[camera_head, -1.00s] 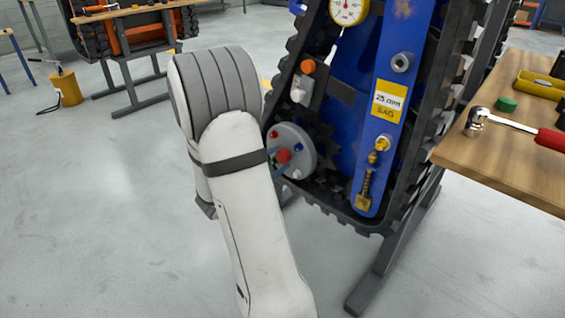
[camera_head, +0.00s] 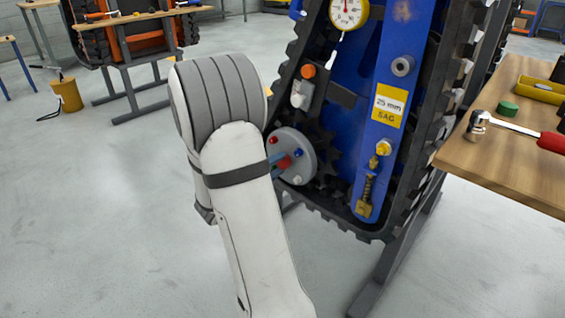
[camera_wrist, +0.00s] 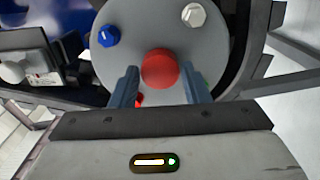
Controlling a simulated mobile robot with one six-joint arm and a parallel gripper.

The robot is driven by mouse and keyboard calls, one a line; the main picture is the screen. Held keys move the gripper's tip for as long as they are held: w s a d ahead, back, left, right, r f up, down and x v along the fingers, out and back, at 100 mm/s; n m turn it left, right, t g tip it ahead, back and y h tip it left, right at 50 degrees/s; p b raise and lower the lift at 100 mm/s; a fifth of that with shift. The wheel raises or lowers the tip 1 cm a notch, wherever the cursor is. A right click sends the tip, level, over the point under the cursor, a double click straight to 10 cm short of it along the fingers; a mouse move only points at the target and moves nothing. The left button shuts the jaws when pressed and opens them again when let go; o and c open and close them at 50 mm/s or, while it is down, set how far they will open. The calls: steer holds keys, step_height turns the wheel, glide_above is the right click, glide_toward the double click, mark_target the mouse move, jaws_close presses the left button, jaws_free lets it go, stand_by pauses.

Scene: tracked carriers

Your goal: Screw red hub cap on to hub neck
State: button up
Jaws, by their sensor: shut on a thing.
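The red hub cap (camera_wrist: 160,68) is a round red piece in front of the middle of the grey hub disc (camera_wrist: 118,68). My gripper (camera_wrist: 160,84) is shut on the cap, with one blue-grey finger on each side. The cap hides the hub neck, so I cannot tell how far it is seated. In the head view, the cap (camera_head: 284,162) and hub disc (camera_head: 308,158) show just right of my arm, which hides most of my gripper.
Blue (camera_wrist: 108,36) and white (camera_wrist: 194,15) nuts stand on the disc, with another red one partly hidden by the left finger. Black track surrounds the blue carrier (camera_head: 355,75). A wooden bench (camera_head: 510,150) holds a ratchet (camera_head: 510,127) and a green cap (camera_head: 508,108).

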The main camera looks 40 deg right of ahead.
steer(key=m, duration=0.4)
steer(key=shift+m, duration=0.4)
steer(key=m, duration=0.5)
steer(key=o, duration=0.8)
